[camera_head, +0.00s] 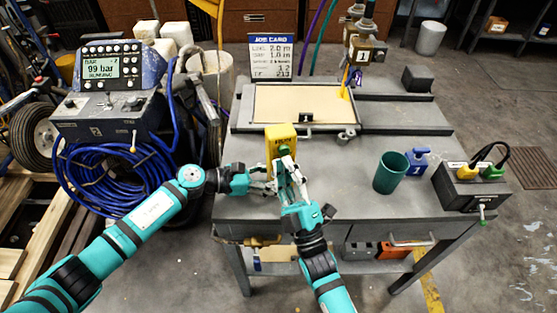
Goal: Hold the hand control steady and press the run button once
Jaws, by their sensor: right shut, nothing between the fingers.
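My left gripper (268,184) reaches in from the left at the control's lower end. Its fingers overlap my right gripper in the picture, so its grip cannot be made out. The run button cannot be told apart clearly behind the right fingertips.
The striper's display (112,66) reads 99 bar and a word like RUNNING. A framed board (300,122) and a job card (270,58) are behind the control.

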